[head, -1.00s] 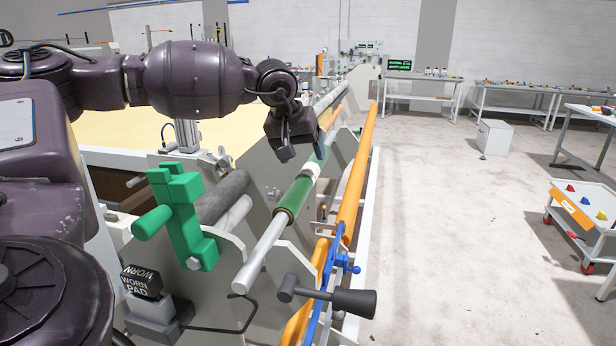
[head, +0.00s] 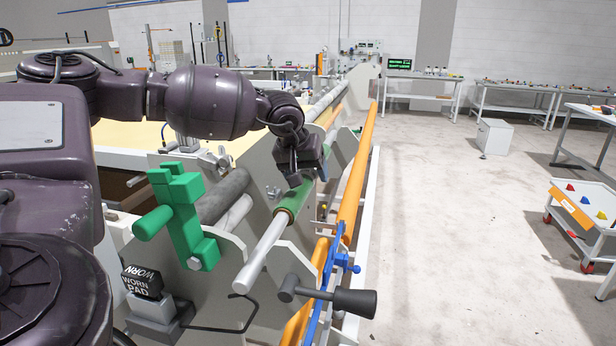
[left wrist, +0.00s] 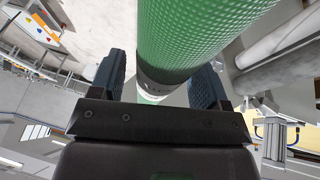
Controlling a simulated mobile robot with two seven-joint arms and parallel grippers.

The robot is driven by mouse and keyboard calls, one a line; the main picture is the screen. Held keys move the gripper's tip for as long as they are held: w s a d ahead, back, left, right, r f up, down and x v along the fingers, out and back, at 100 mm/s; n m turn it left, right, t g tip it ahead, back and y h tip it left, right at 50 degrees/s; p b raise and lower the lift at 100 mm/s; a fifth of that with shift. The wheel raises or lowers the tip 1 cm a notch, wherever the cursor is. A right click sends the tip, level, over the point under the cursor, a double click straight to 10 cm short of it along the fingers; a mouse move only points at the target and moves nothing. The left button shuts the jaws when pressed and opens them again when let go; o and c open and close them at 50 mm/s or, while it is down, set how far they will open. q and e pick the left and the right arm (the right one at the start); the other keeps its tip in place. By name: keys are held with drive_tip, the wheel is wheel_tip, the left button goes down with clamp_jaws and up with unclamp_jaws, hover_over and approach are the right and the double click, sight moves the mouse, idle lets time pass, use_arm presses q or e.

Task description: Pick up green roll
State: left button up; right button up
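The green roll (head: 292,199) is a textured green sleeve on a pale bar that slopes along the side of the gantry. My left gripper (head: 306,178) is over the roll in the head view and covers its far part. In the left wrist view the roll (left wrist: 190,35) runs large between the two dark fingers of my left gripper (left wrist: 160,85). The fingers are spread on either side of it, with a small gap showing at the left finger. A white band shows beyond the green. My right gripper is in neither view.
A green clamp-like block (head: 185,215) stands left of the roll. A black-handled lever (head: 350,302), a blue bracket (head: 325,270) and an orange rail (head: 357,180) lie close to its right. A "worn pad" block (head: 142,282) is at front left.

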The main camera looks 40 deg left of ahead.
use_arm(q)
drive_tip(key=c, duration=1)
drive_tip(key=shift+c, duration=0.6)
drive_tip(key=shift+r, duration=0.15)
